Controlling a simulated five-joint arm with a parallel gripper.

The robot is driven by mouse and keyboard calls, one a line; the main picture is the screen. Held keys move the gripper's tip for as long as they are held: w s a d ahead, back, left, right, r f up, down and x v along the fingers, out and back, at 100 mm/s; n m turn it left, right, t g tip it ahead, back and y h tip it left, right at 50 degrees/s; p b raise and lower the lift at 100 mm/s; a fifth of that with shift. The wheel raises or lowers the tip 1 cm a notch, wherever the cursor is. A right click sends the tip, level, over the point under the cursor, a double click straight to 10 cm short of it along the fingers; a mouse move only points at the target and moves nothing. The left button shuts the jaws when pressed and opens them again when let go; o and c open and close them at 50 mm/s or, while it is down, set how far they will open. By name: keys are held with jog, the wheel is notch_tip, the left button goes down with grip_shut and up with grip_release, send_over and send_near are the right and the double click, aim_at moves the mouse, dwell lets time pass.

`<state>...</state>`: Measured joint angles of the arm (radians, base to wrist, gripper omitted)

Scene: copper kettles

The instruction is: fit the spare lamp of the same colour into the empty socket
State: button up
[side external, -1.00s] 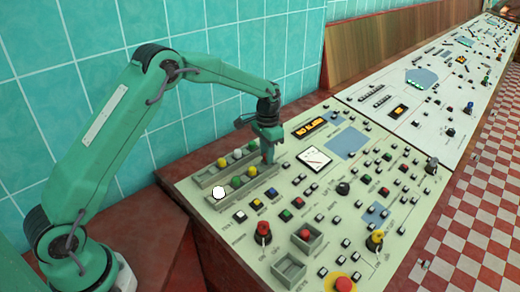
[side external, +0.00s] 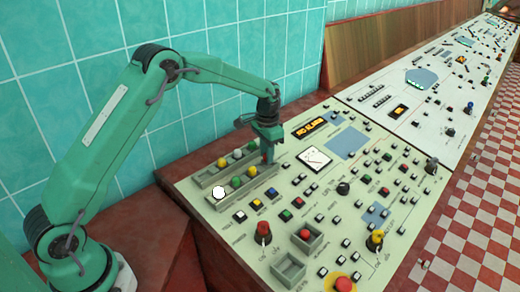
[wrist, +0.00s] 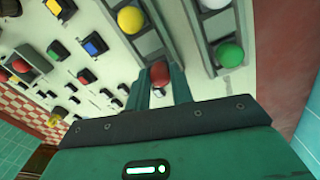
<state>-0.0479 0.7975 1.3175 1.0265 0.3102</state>
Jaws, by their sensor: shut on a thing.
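My gripper (side external: 267,158) points down at the far end of the front lamp rack (side external: 212,201) in the side view. In the wrist view my gripper (wrist: 162,86) is shut on a red lamp (wrist: 160,72), which shows between its fingers. The front rack also holds a white lamp (side external: 218,192), a green lamp (side external: 235,182) and the yellow one (side external: 252,171). I cannot tell whether the red lamp is seated; its lower part is hidden.
The back rack (side external: 203,180) holds yellow, white and green lamps close beside my gripper. Two square boxes stand nearer the front: one with a red lamp (side external: 304,234), one empty (side external: 289,270). Buttons and knobs crowd the panel. A tiled wall (side external: 220,100) stands behind.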

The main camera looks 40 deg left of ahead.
jog(key=shift+f, duration=0.8)
dwell(0.9)
jog(key=o, duration=1)
jog(key=shift+o, duration=0.2)
jog(key=shift+r, duration=0.1)
jog(key=shift+r, duration=3.9)
